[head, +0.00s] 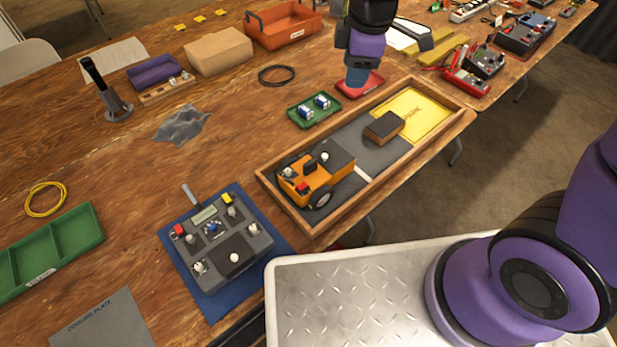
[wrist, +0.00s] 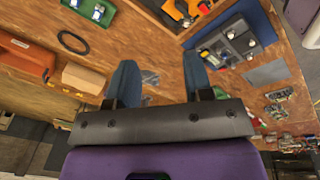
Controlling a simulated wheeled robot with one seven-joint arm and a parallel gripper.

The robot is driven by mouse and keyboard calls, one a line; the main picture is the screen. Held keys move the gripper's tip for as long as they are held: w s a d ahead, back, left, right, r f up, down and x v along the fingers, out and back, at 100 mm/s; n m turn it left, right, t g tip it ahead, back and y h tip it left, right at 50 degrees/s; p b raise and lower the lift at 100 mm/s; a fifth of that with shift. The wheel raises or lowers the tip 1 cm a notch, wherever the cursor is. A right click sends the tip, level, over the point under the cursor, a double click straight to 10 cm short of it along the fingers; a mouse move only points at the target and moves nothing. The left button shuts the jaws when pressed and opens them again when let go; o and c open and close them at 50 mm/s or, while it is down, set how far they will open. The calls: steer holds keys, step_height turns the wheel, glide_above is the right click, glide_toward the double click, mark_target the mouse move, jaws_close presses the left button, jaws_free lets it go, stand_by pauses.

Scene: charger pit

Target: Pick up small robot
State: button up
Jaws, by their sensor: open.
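The small robot (head: 316,180) is an orange wheeled vehicle with a dark grey deck and small parts on top. It sits in the near left end of a wood-framed tray (head: 288,217) in the head view. It also shows, partly cut off, at the top of the wrist view (wrist: 177,8). My gripper (head: 357,78) hangs over the far side of the table, beyond the framed tray and apart from the small robot. In the wrist view its two blue fingers (wrist: 159,78) are spread with nothing gripped between them.
A dark brown block (head: 384,126) and a yellow pad (head: 415,112) share the framed tray. A green tray (head: 313,122) and a red tray (head: 361,90) lie behind it. A grey control box (head: 216,244) on a blue mat stands left of it. Bare table surrounds a black ring (head: 277,76).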

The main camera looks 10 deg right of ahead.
steer(key=a+f+n, duration=0.2)
steer(key=a+f, duration=0.1)
steer(key=f, duration=0.2)
steer(key=a+f+n+g, duration=0.1)
steer(key=a+f+n, duration=0.2)
steer(key=f, duration=0.3)
steer(key=a+f+n, duration=0.3)
steer(key=f, duration=0.3)
steer(key=shift+f+g+h, duration=0.2)
steer(key=shift+g+h, duration=0.1)
steer(key=shift+h, duration=0.1)
glide_above(309, 162)
steer(key=f, duration=0.4)
steer(key=shift+a+f, duration=0.2)
steer(key=shift+a, duration=0.05)
steer(key=shift+s+d+f, duration=0.1)
steer(key=shift+f, duration=1.45)
steer(key=shift+d+f, duration=0.1)
steer(key=shift+f, duration=1.45)
jaws_close()
steer(key=shift+r, duration=0.1)
